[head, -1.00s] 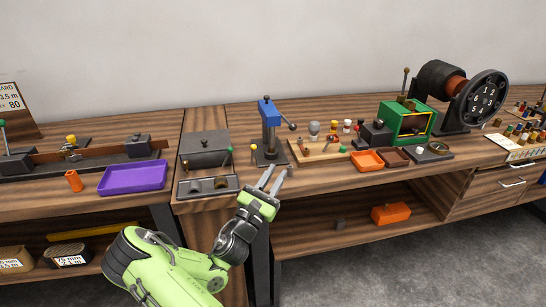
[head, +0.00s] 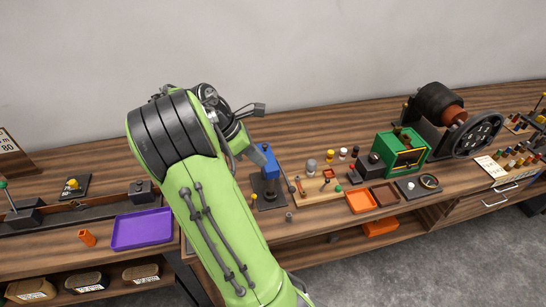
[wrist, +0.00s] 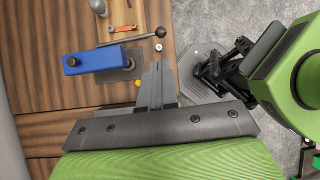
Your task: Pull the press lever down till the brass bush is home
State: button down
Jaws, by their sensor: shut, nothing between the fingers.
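The press (head: 267,163) has a blue head on a dark base plate. In the wrist view its blue head (wrist: 90,60) is seen from above. The press lever (wrist: 135,38) is a thin rod ending in a dark ball, reaching out to the right of the head. My gripper (wrist: 158,68) is shut and empty, its fingertips to the right of the blue head and apart from the lever ball in the picture. In the head view my gripper (head: 262,158) is just left of the press and partly hidden behind my arm. I cannot make out the brass bush.
A small grey piece (head: 289,216) stands near the front table edge. A wooden tray (head: 318,190) with small parts lies right of the press. A yellow knob (wrist: 138,83) shows beside my fingers. A purple tray (head: 142,229) is at the left.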

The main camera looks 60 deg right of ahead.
aim_at(290, 188)
jog(key=b+x, duration=0.3)
jog(key=x, duration=0.9)
jog(key=shift+s+a+f, duration=0.1)
jog(key=shift+s+f, duration=0.05)
jog(key=shift+f, duration=0.25)
jog(key=shift+s+d+f, duration=0.15)
jog(key=shift+d+f, duration=0.05)
jog(key=shift+f, duration=0.15)
